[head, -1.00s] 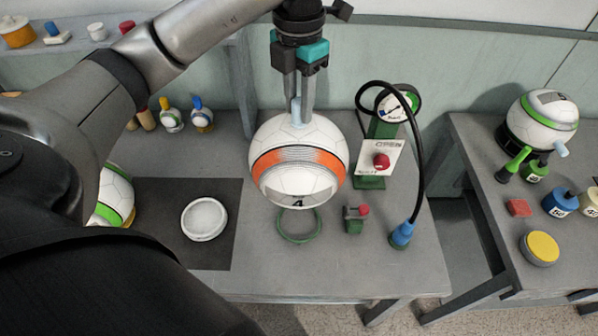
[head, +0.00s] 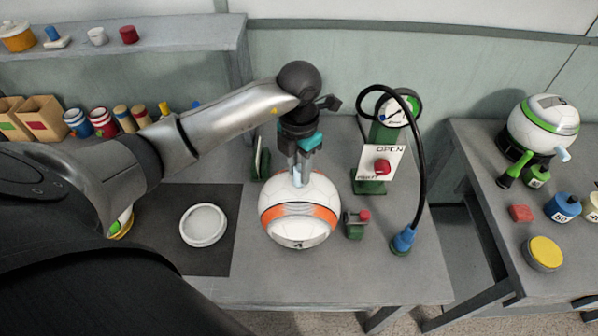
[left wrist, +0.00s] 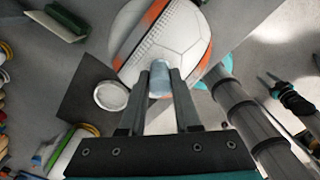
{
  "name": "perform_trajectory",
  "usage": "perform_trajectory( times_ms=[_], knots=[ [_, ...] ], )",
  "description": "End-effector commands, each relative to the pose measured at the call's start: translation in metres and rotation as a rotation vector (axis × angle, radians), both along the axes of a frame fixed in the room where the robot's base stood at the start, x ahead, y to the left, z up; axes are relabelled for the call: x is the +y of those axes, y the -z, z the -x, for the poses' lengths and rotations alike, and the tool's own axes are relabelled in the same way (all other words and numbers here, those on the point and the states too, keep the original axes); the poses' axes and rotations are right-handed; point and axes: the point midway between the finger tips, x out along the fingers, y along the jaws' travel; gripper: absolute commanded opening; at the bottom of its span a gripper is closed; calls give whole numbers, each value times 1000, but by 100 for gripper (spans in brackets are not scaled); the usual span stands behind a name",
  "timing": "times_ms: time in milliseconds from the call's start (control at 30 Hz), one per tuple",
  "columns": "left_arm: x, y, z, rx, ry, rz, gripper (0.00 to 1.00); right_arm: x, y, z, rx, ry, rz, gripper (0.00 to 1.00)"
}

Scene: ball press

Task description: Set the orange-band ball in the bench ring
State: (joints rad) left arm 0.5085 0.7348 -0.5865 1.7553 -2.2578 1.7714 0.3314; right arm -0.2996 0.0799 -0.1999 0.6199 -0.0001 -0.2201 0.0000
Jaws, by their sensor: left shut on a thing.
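The orange-band ball (head: 299,222) is white with an orange stripe and stands low over the bench. In the left wrist view the fingers (left wrist: 160,78) close around the stem (left wrist: 160,80), with the ball (left wrist: 165,40) just beyond.
A white ring dish (head: 203,225) lies on a dark mat left of the ball. A small green block with a red knob (head: 357,222) stands close right. Behind are a gauge stand with an OPEN sign (head: 380,165) and a black hose (head: 424,170). Another bench holds a green-band ball (head: 543,125).

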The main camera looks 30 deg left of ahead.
Motion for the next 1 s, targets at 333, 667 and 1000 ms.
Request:
perform_trajectory(
  times_ms=[333, 667, 1000],
  knots=[
    [0, 14, -1, -3, 0, -1, 0, 0, 0, 0, 0, 0, 0, 50],
    [0, 22, 0, -1, 0, -1, 37, 0, 6, 0, 0, 0, 0, 50],
    [0, 22, 0, -1, 0, -1, 61, 0, 5, 1, 1, 0, 0, 50]
  ],
)
